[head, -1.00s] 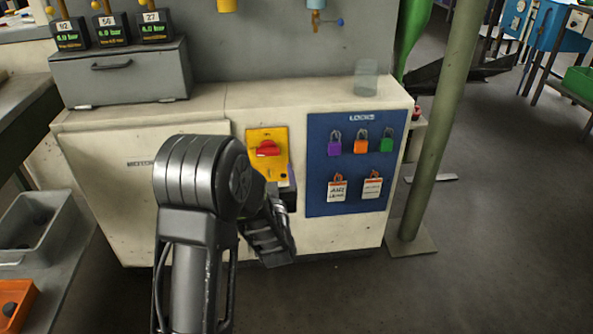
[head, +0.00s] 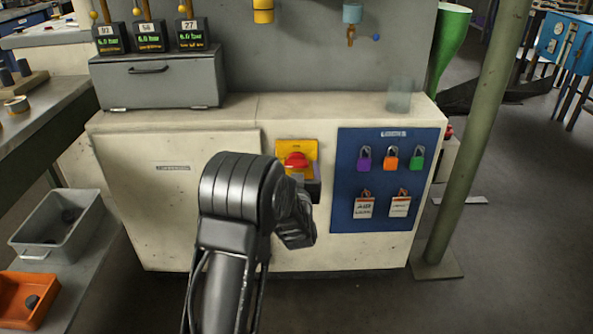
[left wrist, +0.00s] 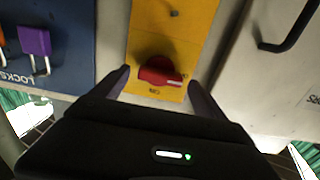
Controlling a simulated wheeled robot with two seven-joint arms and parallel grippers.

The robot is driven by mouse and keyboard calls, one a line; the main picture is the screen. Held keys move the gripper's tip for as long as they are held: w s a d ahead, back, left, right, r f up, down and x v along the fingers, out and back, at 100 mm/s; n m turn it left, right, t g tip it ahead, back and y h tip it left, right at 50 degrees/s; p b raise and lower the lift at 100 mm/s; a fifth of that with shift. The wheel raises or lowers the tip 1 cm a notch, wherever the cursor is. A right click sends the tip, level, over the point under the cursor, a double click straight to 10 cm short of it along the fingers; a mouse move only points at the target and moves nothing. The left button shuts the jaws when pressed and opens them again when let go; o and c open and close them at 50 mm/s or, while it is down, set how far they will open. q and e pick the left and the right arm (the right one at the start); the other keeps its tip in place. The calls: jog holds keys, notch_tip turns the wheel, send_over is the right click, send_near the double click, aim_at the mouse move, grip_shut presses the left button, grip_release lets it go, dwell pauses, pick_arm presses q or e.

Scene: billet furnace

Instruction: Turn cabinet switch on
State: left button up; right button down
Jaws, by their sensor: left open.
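The cabinet switch is a red rotary knob (head: 296,160) on a yellow plate (head: 312,149) on the cream cabinet front. In the left wrist view the red knob (left wrist: 160,72) lies roughly crosswise on the yellow plate (left wrist: 172,22), with a white mark near one end and a small label beside it. My left gripper (left wrist: 161,92) is open, with one finger to each side of the knob in that view; I cannot tell if they touch it. In the head view my left gripper (head: 308,188) is just below the knob and partly hides the plate. My right gripper is not in view.
A blue lock board (head: 345,215) with padlocks and tags is right of the switch. A cabinet handle (left wrist: 290,30) shows in the left wrist view. A green post (head: 470,150) stands at right. A grey bin (head: 35,255) and orange bin (head: 12,318) are at left.

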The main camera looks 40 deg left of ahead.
pick_arm(q)
jog(key=shift+c, duration=0.3)
jog(key=c, duration=1.3)
